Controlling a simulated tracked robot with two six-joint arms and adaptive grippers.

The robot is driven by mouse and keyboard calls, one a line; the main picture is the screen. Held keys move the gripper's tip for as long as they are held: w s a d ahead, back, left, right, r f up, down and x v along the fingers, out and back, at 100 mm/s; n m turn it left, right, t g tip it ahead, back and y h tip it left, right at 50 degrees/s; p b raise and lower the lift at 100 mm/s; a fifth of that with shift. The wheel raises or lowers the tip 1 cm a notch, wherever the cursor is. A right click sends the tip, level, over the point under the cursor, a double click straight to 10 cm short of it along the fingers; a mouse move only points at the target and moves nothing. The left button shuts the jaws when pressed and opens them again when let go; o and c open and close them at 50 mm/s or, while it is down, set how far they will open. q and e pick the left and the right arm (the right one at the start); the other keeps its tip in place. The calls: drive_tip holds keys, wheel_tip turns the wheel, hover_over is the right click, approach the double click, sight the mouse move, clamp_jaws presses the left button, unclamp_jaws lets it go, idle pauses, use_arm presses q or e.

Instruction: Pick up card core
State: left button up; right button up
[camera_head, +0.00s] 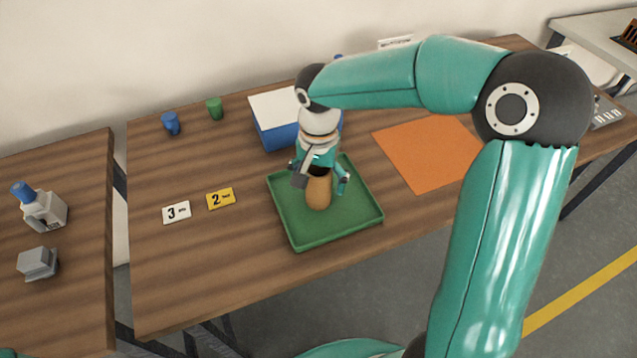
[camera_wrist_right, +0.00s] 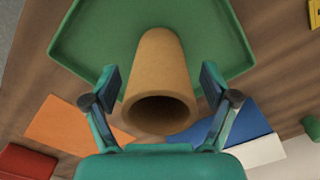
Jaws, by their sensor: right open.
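The card core, a tan hollow cardboard tube (camera_head: 319,194), appears to stand upright in the green tray (camera_head: 343,234). Its upper end is partly hidden by my right gripper (camera_head: 321,181). In the right wrist view the core (camera_wrist_right: 160,70) turns its open round end toward the camera. There my right gripper (camera_wrist_right: 160,84) is open, with one finger on each side of the core and visible gaps between. The tray also shows in the right wrist view (camera_wrist_right: 85,30). My left gripper is not in view.
A blue box with a white top (camera_head: 285,105) stands behind the tray. An orange sheet (camera_head: 425,150) lies to the right. Number cards 3 (camera_head: 176,212) and 2 (camera_head: 220,198) lie to the left. Blue (camera_head: 171,124) and green (camera_head: 214,108) cylinders stand at the back.

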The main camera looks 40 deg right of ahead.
drive_tip(key=c, duration=1.3)
drive_tip(key=shift+o, duration=0.2)
drive_tip(key=shift+r, duration=0.2)
